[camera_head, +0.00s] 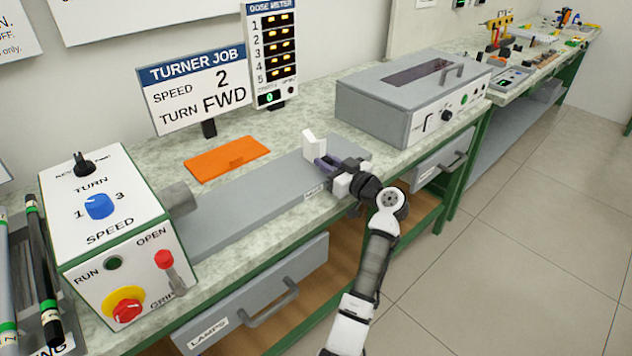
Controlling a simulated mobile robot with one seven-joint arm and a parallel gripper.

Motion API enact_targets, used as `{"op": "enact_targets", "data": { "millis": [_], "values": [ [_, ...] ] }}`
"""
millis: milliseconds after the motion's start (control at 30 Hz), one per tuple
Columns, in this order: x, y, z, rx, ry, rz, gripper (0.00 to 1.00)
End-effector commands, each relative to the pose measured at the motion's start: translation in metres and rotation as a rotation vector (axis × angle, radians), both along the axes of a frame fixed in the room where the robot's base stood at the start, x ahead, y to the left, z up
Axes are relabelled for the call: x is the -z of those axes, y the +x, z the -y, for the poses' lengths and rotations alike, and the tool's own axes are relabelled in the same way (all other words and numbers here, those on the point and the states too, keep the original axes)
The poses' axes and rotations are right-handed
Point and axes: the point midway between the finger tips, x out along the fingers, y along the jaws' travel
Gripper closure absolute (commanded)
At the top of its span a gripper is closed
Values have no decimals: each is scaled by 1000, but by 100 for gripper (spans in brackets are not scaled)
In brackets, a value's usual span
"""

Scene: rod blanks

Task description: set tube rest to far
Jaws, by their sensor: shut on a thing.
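The tube rest (309,148), a small white upright block, stands on the grey bed (245,205) of the turner, toward the bed's right end. My gripper (322,163) reaches in from the right and front and is shut on the rest at its lower part. The fingers hide the rest's base, so its exact contact with the bed does not show. A small white label (315,191) sits on the bed's front edge below the gripper; its text is too small to read surely.
The turner's control box (118,235) stands at the bed's left end. An orange mat (227,159) lies behind the bed. A grey lidded case (412,97) stands right of the bed. Drawers (262,300) hang under the bench. The bed between control box and rest is clear.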

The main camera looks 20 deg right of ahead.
Motion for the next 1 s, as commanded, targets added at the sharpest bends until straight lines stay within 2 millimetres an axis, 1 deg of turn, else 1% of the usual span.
{"op": "enact_targets", "data": {
  "millis": [33, 233, 367, 633, 667, 767, 800, 1000],
  "values": [
    [6, 3, 9, 4, -1, 3, 100],
    [3, 9, 27, 3, 0, 1, 100],
    [1, 10, 32, 4, 2, -1, 100],
    [-2, 11, 34, 9, 1, 1, 100],
    [-2, 10, 34, 10, 2, 2, 79],
    [-2, 10, 33, 9, 1, 2, 66],
    [-2, 10, 33, 8, 0, 1, 64],
    [-1, 10, 31, 3, 1, 1, 64]
  ]
}}
